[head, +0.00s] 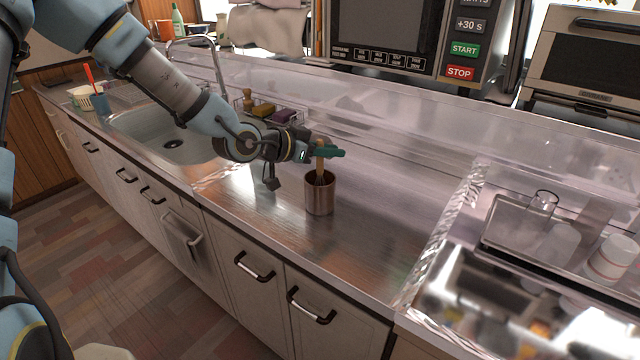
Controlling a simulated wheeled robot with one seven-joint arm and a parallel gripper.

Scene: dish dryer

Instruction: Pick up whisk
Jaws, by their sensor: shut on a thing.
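The whisk (320,166) has a light wooden-looking handle and stands upright, its lower end inside a metal cup (319,197) on the steel counter. The part inside the cup is hidden. My gripper (322,153), with green fingers, reaches in from the left above the cup and is shut on the whisk's handle. The fingers cover part of the handle, and its top end shows just above them.
The sink (165,135) with its faucet lies to the left. A rack with sponges (264,110) stands behind my gripper. A microwave (400,35) stands at the back. The counter right of the metal cup is clear.

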